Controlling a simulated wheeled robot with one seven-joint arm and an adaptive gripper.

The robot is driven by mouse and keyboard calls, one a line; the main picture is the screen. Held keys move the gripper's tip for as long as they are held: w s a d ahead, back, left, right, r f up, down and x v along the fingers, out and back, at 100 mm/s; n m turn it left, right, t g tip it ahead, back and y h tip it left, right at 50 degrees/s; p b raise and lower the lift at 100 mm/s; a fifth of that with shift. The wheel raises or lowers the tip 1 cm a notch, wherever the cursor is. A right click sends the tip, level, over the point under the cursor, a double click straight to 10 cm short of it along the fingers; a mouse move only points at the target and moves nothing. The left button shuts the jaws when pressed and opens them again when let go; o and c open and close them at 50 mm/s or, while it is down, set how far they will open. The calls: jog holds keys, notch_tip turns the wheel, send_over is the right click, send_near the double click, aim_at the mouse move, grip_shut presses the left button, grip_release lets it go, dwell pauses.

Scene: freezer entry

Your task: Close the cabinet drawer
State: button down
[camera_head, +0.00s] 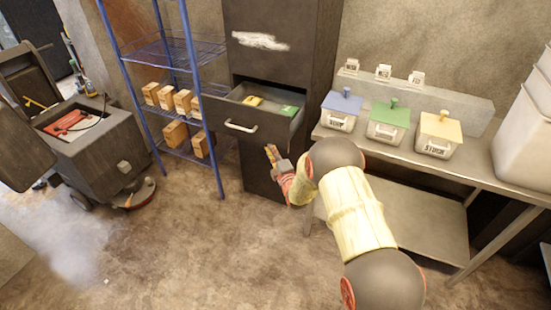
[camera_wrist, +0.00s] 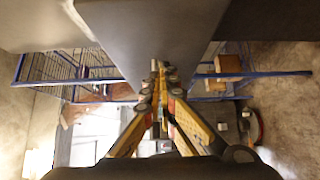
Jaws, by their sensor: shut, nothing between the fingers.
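The dark cabinet (camera_head: 265,60) stands at the back middle in the head view. Its drawer (camera_head: 268,135) is pulled out, with a pale bar handle (camera_head: 240,126) on its front. A yellow item (camera_head: 253,100) and a green item (camera_head: 289,110) lie inside the drawer. My gripper (camera_head: 269,150) is shut and empty, just below the right part of the drawer in the picture. In the wrist view, my gripper's fingertips (camera_wrist: 160,68) overlap a dark grey panel; I cannot tell whether they touch it.
A blue wire shelf (camera_head: 180,50) with several wooden blocks stands left of the drawer. A metal table (camera_head: 400,160) with several lidded bins is at right. A dark cart (camera_head: 95,150) is at far left. The floor in front is clear.

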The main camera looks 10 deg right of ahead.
aim_at(269, 132)
jog(key=w, duration=0.2)
jog(key=w+d+b, duration=0.1)
jog(key=w, duration=0.1)
jog(key=w+b, duration=0.1)
jog(key=w, duration=0.1)
jog(key=shift+w+d, duration=0.15)
jog(key=shift+d, duration=0.25)
jog(key=shift+w+d, duration=0.1)
